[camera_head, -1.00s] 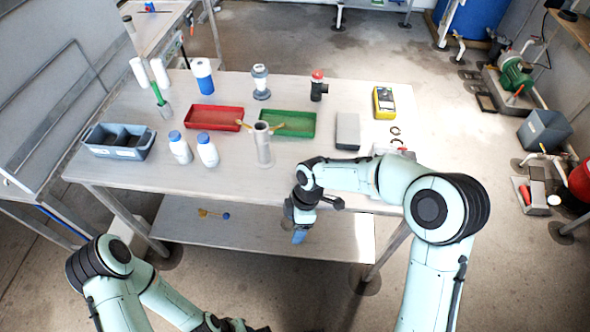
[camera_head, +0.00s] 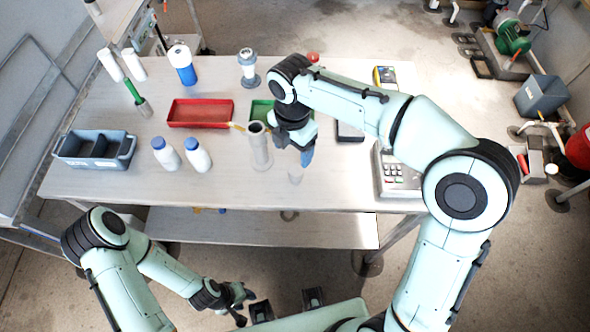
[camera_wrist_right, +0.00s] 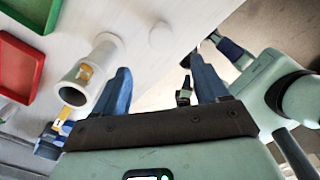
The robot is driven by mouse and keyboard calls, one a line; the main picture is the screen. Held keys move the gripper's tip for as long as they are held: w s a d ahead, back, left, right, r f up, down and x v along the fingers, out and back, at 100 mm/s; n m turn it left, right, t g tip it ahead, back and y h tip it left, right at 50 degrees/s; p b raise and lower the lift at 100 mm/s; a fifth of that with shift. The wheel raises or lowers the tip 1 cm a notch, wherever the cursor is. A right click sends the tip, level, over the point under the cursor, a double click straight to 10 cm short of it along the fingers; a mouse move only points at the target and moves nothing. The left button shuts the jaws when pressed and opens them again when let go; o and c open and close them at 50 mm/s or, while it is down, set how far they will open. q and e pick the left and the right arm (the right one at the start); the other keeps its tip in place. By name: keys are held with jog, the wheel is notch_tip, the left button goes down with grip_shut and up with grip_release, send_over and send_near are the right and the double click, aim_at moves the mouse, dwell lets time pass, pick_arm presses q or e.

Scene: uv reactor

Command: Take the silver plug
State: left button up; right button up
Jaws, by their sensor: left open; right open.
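A small pale silvery round piece (camera_head: 295,174), which looks like the silver plug, is on the table near its front edge, right of the upright grey cylinder (camera_head: 259,150). In the right wrist view a pale disc (camera_wrist_right: 161,36) lies beside the cylinder's base, ahead of the fingers. My right gripper (camera_head: 307,155) is open and empty, pointing down above and just behind the piece; its blue fingers (camera_wrist_right: 163,80) stand apart in the wrist view. The cylinder is close beside one finger. My left gripper (camera_head: 240,300) is open, low in front of the table.
A red tray (camera_head: 200,113) and a partly hidden green tray (camera_head: 262,110) lie behind the cylinder. Two white bottles (camera_head: 197,155) and a grey bin (camera_head: 95,150) stand left. A keypad device (camera_head: 400,178) lies right.

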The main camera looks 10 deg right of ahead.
aim_at(296, 169)
notch_tip(296, 169, down, 4)
jog(key=shift+s, duration=0.1)
jog(key=shift+d+f+b, duration=0.15)
jog(key=shift+f, duration=0.75)
jog(key=shift+d+f+b, duration=0.2)
jog(key=shift+f, duration=0.75)
jog(key=shift+d+f+b, duration=0.15)
jog(key=shift+f, duration=0.75)
pick_arm(q)
jog(key=shift+s+f, duration=0.4)
jog(key=shift+f, duration=0.35)
pick_arm(e)
jog(key=c, duration=1.2)
jog(key=shift+o, duration=0.2)
jog(key=shift+r, duration=0.1)
